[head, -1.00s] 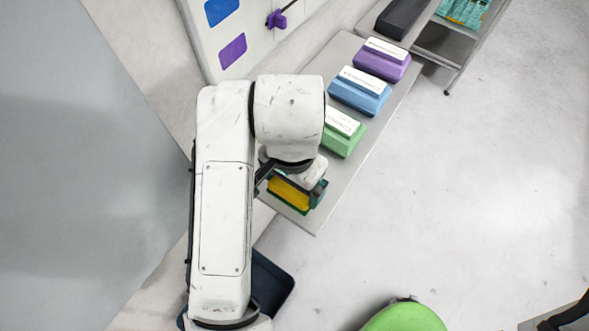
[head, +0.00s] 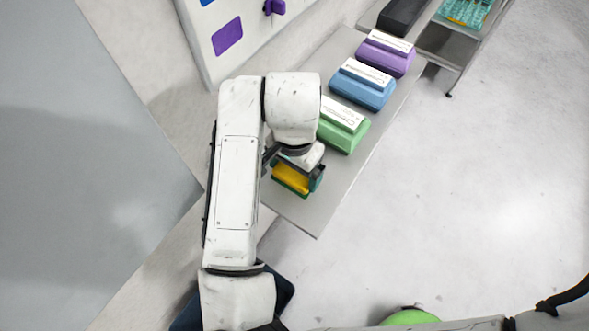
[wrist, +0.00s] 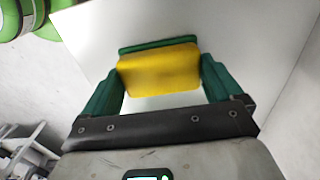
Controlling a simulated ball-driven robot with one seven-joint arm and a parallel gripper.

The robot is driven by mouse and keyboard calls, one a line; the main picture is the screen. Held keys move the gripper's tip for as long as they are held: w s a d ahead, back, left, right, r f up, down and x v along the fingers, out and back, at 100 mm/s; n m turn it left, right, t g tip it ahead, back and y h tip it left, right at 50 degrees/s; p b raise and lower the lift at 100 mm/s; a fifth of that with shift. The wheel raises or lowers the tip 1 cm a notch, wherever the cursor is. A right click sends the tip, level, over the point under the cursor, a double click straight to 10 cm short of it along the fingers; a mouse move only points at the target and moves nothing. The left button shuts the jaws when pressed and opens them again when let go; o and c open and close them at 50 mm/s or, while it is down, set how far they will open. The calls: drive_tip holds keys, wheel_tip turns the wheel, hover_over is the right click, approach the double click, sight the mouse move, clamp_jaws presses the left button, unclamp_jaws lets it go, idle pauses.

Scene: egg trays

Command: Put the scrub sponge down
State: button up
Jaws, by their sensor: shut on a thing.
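The scrub sponge (head: 291,180) is yellow with a dark green layer. My gripper (head: 297,174) is shut on it, near the front end of the grey shelf (head: 318,211). In the wrist view the sponge (wrist: 160,72) sits between the two green fingers of my gripper (wrist: 160,82), its green layer on the far side. The pale surface of the shelf (wrist: 235,35) lies behind it. I cannot tell whether the sponge touches the shelf. My arm hides part of the shelf in the head view.
Green (head: 343,129), blue (head: 362,86) and purple (head: 385,55) boxes with white labels stand in a row farther back on the shelf. A white board (head: 240,62) is at the left. The shelf ends at a corner close to the sponge; open floor (head: 470,190) lies to the right.

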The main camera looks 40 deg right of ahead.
sight(294, 172)
drive_tip(key=o, duration=0.7)
drive_tip(key=shift+f, duration=0.2)
wheel_tip(294, 172, up, 11)
drive_tip(key=p, duration=0.8)
drive_tip(key=shift+f, duration=0.1)
